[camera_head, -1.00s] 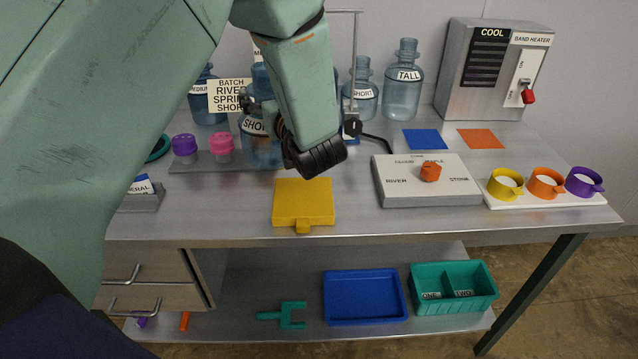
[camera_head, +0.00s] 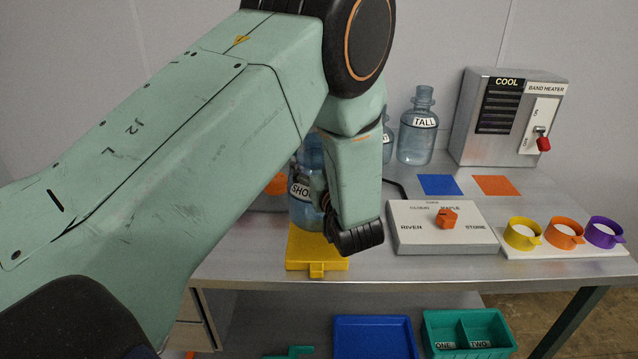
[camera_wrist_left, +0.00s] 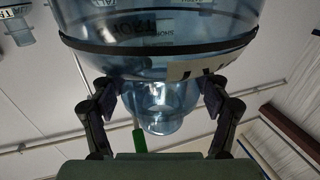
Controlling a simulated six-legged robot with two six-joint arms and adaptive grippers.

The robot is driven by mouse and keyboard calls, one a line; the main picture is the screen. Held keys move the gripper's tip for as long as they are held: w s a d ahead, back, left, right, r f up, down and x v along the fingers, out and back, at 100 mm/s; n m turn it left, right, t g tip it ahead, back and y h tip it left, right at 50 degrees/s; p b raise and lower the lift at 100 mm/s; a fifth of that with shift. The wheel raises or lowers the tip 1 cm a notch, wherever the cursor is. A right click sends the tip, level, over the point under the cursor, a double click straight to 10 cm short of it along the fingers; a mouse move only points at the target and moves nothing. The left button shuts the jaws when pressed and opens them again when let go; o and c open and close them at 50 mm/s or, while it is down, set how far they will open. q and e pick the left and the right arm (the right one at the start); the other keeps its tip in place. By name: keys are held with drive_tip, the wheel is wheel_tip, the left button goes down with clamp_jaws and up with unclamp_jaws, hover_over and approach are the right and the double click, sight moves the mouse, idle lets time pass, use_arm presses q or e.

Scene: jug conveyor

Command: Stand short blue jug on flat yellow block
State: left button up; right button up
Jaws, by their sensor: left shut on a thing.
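The short blue jug (camera_head: 303,213), a clear blue bottle with a SHORT label, is upright over the back part of the flat yellow block (camera_head: 318,254) in the head view. I cannot tell whether its base touches the block. My left gripper shows best in the left wrist view (camera_wrist_left: 158,97), where its two dark fingers are shut around the neck of the jug (camera_wrist_left: 160,65). In the head view my own arm hides part of the jug and most of the gripper. My right gripper is not in view.
A white dial panel (camera_head: 440,240) with an orange knob stands right of the block. Yellow, orange and purple rings lie on a white tray (camera_head: 570,251) at right. A TALL jug (camera_head: 416,140) stands behind. Blue and orange squares lie flat on the bench.

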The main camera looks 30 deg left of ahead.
use_arm(q)
drive_tip(key=f, duration=0.3)
drive_tip(key=shift+d+f, duration=0.2)
drive_tip(key=shift+d, duration=0.1)
drive_tip(key=shift+s+f, duration=0.1)
drive_tip(key=shift+f, duration=0.3)
drive_tip(key=o, duration=1.8)
drive_tip(key=shift+w+a+f, duration=0.2)
drive_tip(key=shift+a, duration=0.05)
drive_tip(key=shift+c, duration=0.2)
drive_tip(key=shift+s+d+r, duration=0.1)
drive_tip(key=shift+d+r, duration=0.1)
